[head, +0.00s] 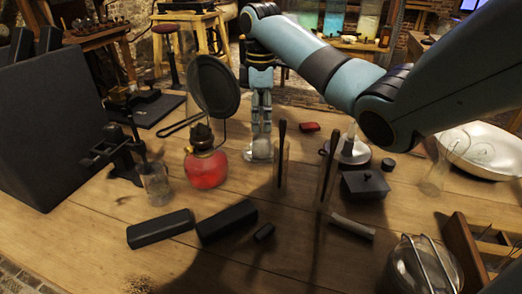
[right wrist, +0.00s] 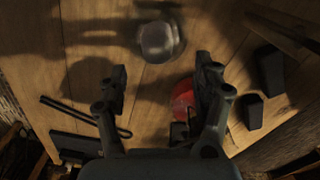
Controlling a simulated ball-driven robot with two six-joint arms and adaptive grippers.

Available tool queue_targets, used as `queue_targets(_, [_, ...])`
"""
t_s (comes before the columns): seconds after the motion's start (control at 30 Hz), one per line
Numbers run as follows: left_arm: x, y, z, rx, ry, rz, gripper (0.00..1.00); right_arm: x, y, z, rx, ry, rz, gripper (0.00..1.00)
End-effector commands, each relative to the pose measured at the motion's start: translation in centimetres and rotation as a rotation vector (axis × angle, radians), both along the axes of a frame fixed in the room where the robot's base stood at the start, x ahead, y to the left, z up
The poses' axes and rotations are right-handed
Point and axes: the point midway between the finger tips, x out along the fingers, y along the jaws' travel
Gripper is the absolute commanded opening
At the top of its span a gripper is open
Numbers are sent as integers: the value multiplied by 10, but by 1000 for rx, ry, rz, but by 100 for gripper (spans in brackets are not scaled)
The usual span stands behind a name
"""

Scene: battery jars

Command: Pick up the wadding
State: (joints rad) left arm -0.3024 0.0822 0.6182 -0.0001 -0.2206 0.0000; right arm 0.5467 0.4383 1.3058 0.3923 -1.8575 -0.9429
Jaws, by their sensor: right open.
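A pale, whitish rounded clump that looks like the wadding (head: 259,151) sits on the wooden table in the head view, behind and right of the red oil lamp (head: 206,169). It also shows as a round, pale, shiny shape in the right wrist view (right wrist: 157,42); whether glass surrounds it I cannot tell. My right gripper (head: 261,128) points down just above it. In the right wrist view my right gripper (right wrist: 161,75) is open, its fingers apart with nothing gripped, and the clump lies beyond the tips. My left gripper is not in view.
A round dark disc (head: 214,87) stands close left of my right gripper. Upright glass pieces with dark rods (head: 281,155) stand to its right. Black blocks (head: 227,220) lie in front. A small red item (head: 309,127) lies behind right.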

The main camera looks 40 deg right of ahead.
Motion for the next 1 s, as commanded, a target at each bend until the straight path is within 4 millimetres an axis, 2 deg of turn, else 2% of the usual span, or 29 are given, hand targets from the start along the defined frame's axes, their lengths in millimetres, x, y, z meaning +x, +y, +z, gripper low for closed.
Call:
queue_targets(0.1, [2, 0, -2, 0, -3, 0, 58, 0, 0, -18, 1, 1, 1, 67])
queue_targets(0.27, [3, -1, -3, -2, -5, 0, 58, 1, 1, -30, 1, 1, 0, 67])
queue_targets(0.53, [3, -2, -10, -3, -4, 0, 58, 6, 2, -70, 1, 2, 0, 67])
queue_targets(0.63, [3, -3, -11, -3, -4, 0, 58, 7, 1, -77, 0, 0, 1, 67])
queue_targets(0.87, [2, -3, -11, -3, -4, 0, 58, 7, 1, -77, -1, -1, 1, 67])
queue_targets(1.0, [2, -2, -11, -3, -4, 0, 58, 7, 1, -77, -1, -1, 1, 49])
